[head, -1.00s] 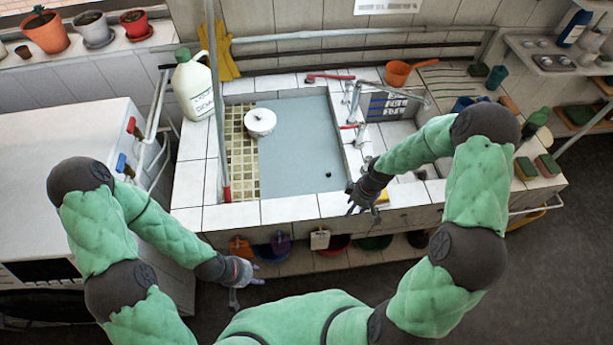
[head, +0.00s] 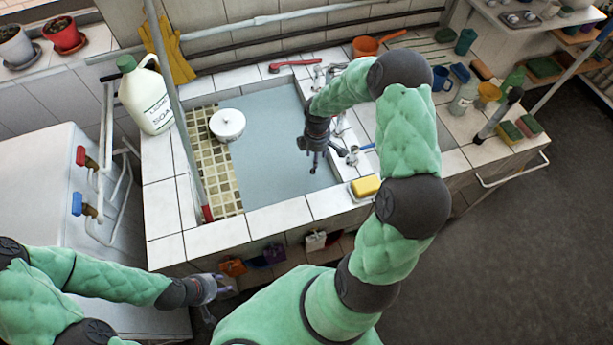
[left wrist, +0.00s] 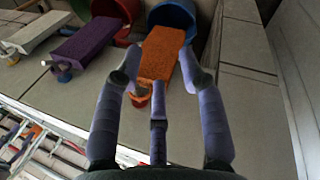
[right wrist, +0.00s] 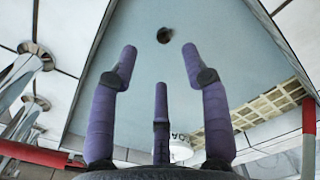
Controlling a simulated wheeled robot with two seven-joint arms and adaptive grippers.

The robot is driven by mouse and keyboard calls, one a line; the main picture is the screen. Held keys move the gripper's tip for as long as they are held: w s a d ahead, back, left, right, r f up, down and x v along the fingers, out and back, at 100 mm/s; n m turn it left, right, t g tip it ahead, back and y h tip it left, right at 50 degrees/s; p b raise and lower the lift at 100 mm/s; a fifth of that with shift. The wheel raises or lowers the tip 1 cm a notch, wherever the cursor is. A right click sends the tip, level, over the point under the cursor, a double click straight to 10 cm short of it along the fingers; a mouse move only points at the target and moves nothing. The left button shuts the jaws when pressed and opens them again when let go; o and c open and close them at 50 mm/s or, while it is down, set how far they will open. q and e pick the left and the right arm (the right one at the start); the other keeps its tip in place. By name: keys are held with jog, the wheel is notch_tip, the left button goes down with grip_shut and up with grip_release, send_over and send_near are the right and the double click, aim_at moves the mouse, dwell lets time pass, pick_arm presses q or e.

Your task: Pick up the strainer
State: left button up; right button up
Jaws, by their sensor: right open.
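I cannot tell for certain which thing is the strainer. A white round object with a knob on top (head: 228,125) sits at the left of the basin, by the yellow tiled strip. A small dark round spot (right wrist: 164,35) shows on the basin floor in the right wrist view; it may be the drain or something lying in it. My right gripper (head: 314,158) is over the right part of the basin, open and empty, with the dark spot beyond its fingertips. My left gripper (head: 222,291) is low in front of the sink, open, facing an orange block (left wrist: 160,55) on the lower shelf.
The blue-grey basin (head: 270,145) has a tiled rim. Taps (head: 345,150) stand right of my right gripper, and a yellow sponge (head: 366,187) lies on the rim. A soap jug (head: 145,95) and an upright pole (head: 180,110) stand at the left.

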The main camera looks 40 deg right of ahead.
send_over(313, 170)
notch_tip(313, 170, down, 4)
jog(key=f, duration=0.1)
jog(key=shift+f+b, duration=1.15)
jog(key=shift+f, duration=1.65)
grip_shut()
